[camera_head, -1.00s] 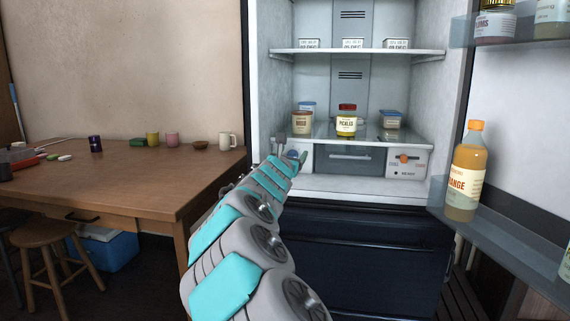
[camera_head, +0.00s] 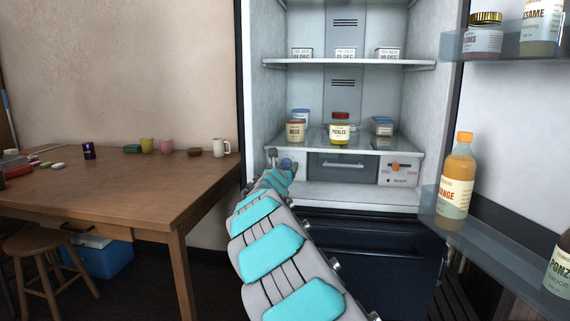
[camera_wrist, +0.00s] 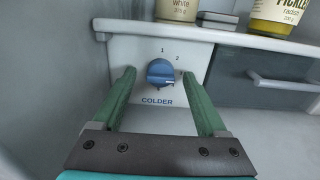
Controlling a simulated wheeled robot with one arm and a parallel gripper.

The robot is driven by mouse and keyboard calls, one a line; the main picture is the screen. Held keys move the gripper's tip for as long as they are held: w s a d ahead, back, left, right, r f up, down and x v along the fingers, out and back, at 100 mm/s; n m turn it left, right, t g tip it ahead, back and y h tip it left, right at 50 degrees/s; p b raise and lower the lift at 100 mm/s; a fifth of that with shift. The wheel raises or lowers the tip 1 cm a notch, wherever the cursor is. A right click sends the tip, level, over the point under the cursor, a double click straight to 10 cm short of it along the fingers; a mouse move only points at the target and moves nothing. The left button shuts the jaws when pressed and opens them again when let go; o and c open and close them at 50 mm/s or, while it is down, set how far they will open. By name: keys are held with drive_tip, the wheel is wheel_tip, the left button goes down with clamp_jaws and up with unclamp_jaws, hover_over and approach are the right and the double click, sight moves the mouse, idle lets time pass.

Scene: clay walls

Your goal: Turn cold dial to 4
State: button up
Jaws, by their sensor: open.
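The cold dial (camera_wrist: 160,72) is a round blue knob on a white panel, with "1" and "2" printed above it and "COLDER" below. In the wrist view my gripper (camera_wrist: 158,80) is open, one green finger on each side of the dial; I see gaps between fingers and knob. In the head view my gripper (camera_head: 279,160) reaches into the open fridge at the lower left, in front of the dial's panel, and partly covers it. The dial (camera_head: 287,163) shows there only as a small blue patch.
A glass shelf (camera_head: 355,140) above holds a pickles jar (camera_head: 340,130) and tubs. The open door (camera_head: 478,230) with bottles stands right; a wooden table (camera_head: 110,195) stands left.

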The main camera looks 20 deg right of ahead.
drive_tip(key=shift+w+d+r, duration=0.1)
drive_tip(key=shift+w+d, duration=0.2)
drive_tip(key=shift+c, duration=0.2)
clamp_jaws()
idle(0.4)
